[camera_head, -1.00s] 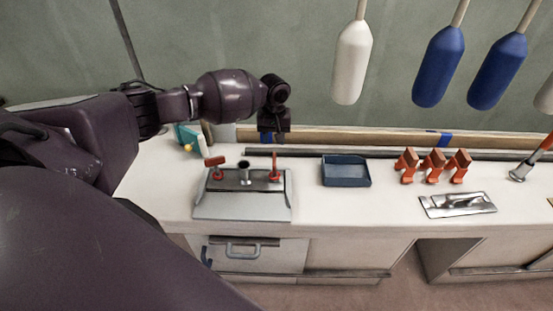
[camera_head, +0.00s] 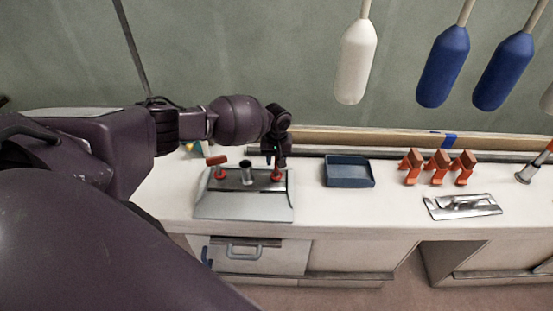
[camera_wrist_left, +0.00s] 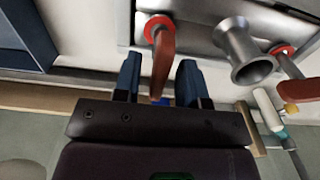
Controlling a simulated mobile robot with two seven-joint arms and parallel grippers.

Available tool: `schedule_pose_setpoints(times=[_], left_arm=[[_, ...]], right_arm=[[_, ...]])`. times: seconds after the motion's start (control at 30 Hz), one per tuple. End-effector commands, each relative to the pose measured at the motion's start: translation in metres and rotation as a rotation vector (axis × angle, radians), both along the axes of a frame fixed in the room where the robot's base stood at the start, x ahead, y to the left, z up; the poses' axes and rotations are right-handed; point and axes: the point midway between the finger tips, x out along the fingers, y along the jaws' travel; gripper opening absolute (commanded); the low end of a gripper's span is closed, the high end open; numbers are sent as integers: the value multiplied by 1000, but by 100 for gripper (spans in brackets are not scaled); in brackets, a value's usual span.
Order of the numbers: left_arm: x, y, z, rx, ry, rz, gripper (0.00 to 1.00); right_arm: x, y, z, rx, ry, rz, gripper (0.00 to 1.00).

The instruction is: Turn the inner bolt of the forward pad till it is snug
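A grey metal pad (camera_head: 245,207) with a short hollow post (camera_head: 246,172) lies on the white bench. It carries two bolts with red-brown handles, the left bolt (camera_head: 217,170) and the right bolt (camera_head: 276,177). I cannot tell from a label which is the inner one. My left gripper (camera_head: 277,163) is over the right bolt, pointing down. In the left wrist view my left gripper (camera_wrist_left: 160,78) is open. Its dark blue fingers stand on either side of the right bolt's handle (camera_wrist_left: 163,55), with gaps visible. The other handle (camera_wrist_left: 293,92) is to the right there. My right gripper is not in view.
A dark blue tray (camera_head: 348,172) stands right of the pad. Several orange clamps (camera_head: 438,167) and a metal plate with a handle (camera_head: 462,207) lie further right. White and blue fenders (camera_head: 443,68) hang above. A ledge (camera_head: 350,140) runs along the back.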

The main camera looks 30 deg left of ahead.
Motion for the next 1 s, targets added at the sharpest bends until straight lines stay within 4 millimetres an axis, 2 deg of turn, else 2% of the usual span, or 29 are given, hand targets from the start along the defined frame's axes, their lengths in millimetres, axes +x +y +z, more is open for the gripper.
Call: schedule_pose_setpoints(times=[0.03, 0.2, 0.3, 0.67, 1.0], left_arm=[[0, 0, 0, 0, 0, 0, 38], [0, 0, 0, 0, 0, 0, 12], [0, 0, 0, 0, 0, 0, 0], [0, 0, 0, -1, 0, -38, 0], [-1, -1, 0, -3, 2, -261, 0]], right_arm=[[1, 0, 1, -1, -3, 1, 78], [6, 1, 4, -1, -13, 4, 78], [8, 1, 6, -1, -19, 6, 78], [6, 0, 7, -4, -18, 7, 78], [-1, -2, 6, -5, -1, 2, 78]])
